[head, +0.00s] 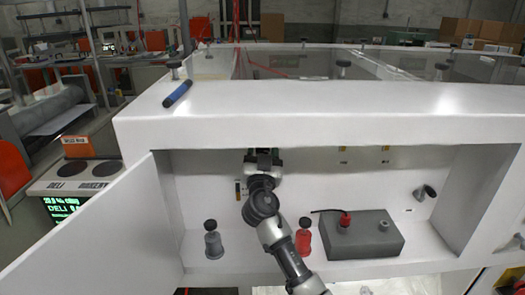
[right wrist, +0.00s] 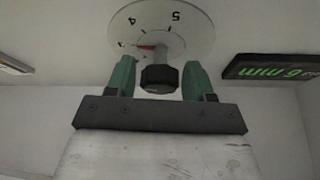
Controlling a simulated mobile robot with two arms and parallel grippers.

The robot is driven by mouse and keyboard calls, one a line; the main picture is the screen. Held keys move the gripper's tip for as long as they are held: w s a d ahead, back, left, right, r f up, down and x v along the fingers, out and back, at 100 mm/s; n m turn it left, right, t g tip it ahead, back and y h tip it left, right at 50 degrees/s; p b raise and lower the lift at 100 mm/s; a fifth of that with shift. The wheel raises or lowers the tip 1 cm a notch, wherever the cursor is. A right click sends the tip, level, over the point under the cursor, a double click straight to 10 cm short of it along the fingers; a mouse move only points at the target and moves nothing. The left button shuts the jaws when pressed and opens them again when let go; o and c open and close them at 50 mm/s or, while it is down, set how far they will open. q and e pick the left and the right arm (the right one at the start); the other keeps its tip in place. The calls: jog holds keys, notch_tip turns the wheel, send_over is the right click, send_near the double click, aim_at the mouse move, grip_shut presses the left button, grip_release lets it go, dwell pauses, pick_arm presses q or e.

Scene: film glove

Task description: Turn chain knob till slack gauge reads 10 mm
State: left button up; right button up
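The chain knob, a black faceted knob (right wrist: 160,78), stands out from a pale round dial (right wrist: 165,25) with numbers and a red pointer in the right wrist view. My right gripper (right wrist: 158,76) has its green fingers on either side of the knob, with narrow gaps visible. In the head view my right gripper (head: 263,157) is at the back wall of the cabinet recess and hides the knob. A dark display (right wrist: 275,67) with green characters is at the right of the wrist view, turned and partly cut off; its reading is unclear. My left gripper is not in view.
An open white door (head: 95,240) is at the recess's left. A grey bottle (head: 213,243), a red bottle (head: 303,238) and a grey box (head: 355,238) with a red cap stand on its floor. A blue cylinder (head: 177,94) lies on the top.

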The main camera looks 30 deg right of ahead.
jog(key=c, duration=0.6)
jog(key=shift+c, duration=0.2)
jog(key=shift+n+y, duration=0.3)
jog(key=shift+n, duration=0.3)
jog(key=shift+n+t+y, duration=0.5)
jog(key=shift+n+t, duration=0.1)
jog(key=shift+n, duration=0.4)
jog(key=n+y, duration=0.1)
jog(key=n, duration=0.2)
jog(key=shift+d+r+t, duration=0.1)
jog(key=shift+t, duration=0.2)
jog(key=shift+n+t+y+p, duration=0.3)
jog(key=shift+n+y+p, duration=1.15)
jog(key=shift+n, duration=1.15)
jog(key=o, duration=0.9)
